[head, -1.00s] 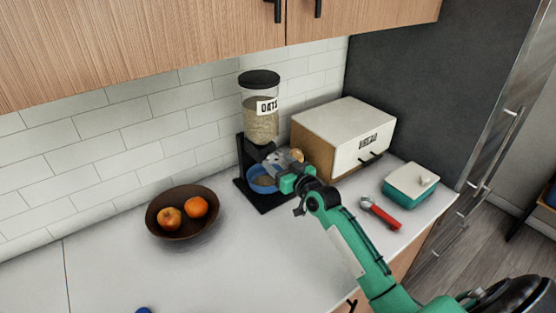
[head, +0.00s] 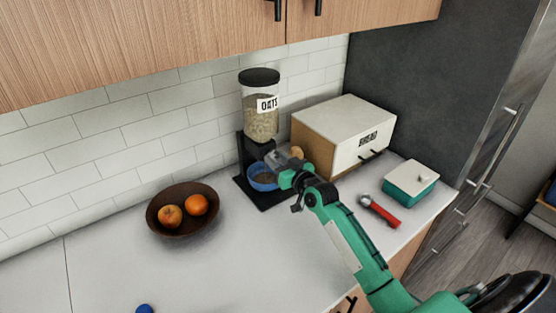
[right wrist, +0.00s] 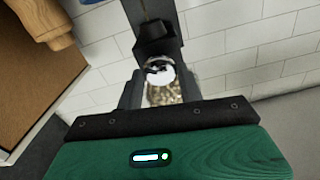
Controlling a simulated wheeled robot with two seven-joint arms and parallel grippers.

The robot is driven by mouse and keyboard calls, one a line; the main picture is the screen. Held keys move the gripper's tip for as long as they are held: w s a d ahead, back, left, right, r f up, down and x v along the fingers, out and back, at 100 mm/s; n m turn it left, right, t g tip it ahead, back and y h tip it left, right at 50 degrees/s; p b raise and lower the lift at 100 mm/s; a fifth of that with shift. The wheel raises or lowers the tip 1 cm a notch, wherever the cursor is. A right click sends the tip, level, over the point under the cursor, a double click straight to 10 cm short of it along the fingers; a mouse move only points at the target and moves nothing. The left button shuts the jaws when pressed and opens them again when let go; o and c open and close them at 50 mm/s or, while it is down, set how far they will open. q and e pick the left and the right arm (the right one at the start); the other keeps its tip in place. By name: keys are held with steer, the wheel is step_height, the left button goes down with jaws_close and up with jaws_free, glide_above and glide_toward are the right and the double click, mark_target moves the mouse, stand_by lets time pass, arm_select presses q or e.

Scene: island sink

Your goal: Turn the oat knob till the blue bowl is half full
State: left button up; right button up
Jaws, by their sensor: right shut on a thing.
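The oat dispenser (head: 262,122) stands on a black stand against the tiled wall, its clear hopper holding oats. The blue bowl (head: 262,185) sits on the stand's base under the outlet. Oats show inside it, but its far side and exact fill level are partly hidden by my gripper. My right gripper (head: 276,160) is at the front of the dispenser, just above the bowl, shut on the oat knob. In the right wrist view the pale, shiny round knob (right wrist: 158,70) shows between the dark fingers, with oats visible just below it. My left gripper is not in view.
The bread box (head: 345,135) stands close to the right of the dispenser. A brown bowl of fruit (head: 183,228) is on the left. A red-handled tool (head: 380,212) and a teal lidded dish (head: 410,184) lie to the right.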

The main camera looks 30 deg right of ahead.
steer(key=m+p, duration=0.1)
steer(key=m, duration=0.4)
steer(key=shift+r+m+p, duration=0.1)
steer(key=shift+m+p, duration=0.2)
steer(key=shift+p, duration=0.1)
steer(key=m+p, duration=0.1)
steer(key=m, duration=0.4)
steer(key=shift+d+m, duration=0.1)
steer(key=shift+m, duration=0.2)
steer(key=o, duration=1)
steer(key=s+d+b, duration=0.2)
steer(key=s+b, duration=0.1)
steer(key=s, duration=1)
steer(key=shift+s, duration=0.35)
